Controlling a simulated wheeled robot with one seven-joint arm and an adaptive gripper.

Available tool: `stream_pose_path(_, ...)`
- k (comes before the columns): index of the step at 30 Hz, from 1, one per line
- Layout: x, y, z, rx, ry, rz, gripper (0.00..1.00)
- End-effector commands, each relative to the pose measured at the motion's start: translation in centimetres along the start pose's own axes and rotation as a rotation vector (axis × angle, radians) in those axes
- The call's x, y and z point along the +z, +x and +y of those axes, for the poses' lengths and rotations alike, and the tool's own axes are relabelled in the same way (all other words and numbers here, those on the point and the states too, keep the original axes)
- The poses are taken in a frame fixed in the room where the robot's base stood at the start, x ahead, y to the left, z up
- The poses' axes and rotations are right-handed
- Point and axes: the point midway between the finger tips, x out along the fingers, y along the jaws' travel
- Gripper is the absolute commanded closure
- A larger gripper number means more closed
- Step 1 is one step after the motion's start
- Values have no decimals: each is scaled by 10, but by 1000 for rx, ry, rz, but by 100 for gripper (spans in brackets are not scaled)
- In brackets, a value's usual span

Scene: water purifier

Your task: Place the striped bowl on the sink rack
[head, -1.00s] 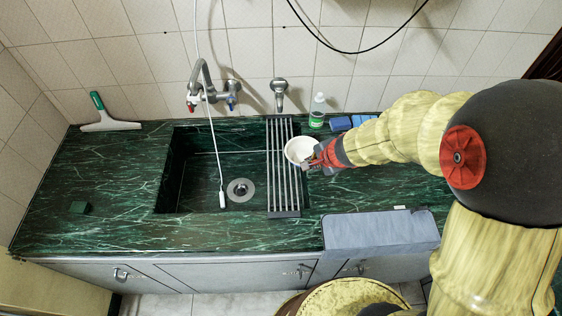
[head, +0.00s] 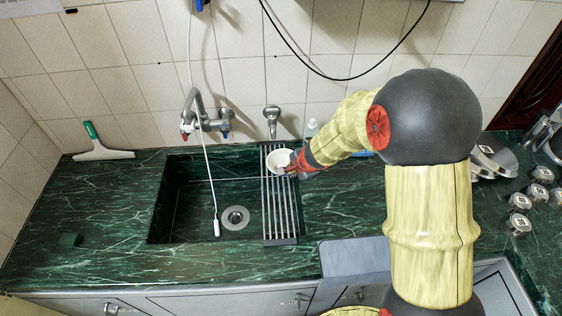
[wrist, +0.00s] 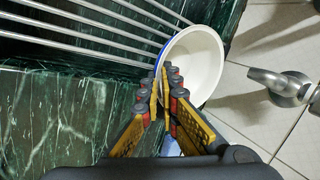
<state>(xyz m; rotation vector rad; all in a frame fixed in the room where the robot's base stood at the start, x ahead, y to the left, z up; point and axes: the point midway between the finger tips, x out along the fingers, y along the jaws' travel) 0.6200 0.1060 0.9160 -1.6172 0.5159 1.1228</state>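The bowl (head: 279,161) is white inside, with a blue band on its outer edge in the wrist view (wrist: 193,65). My gripper (head: 297,168) is shut on its rim, one finger on each side; the fingers show in the wrist view (wrist: 165,95). The bowl is over the back part of the sink rack (head: 280,241), near the wall. I cannot tell whether it touches the bars. The rack is a set of parallel metal bars across the right side of the sink; its bars run beside the bowl in the wrist view (wrist: 95,20).
The sink basin (head: 190,215) is open left of the rack, with a hanging white cord (head: 208,170). A faucet (head: 272,118) is on the wall just behind the bowl. A grey cloth-like panel (head: 352,262) is at the counter's front. Several metal canisters (head: 519,226) stand at right.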

Motion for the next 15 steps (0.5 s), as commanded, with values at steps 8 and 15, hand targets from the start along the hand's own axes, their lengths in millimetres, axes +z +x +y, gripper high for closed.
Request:
stream_pose_path(8, 0, 20, -38, 1, -1, -1, 100)
stream_pose_path(15, -1, 34, -62, 0, -1, -1, 100)
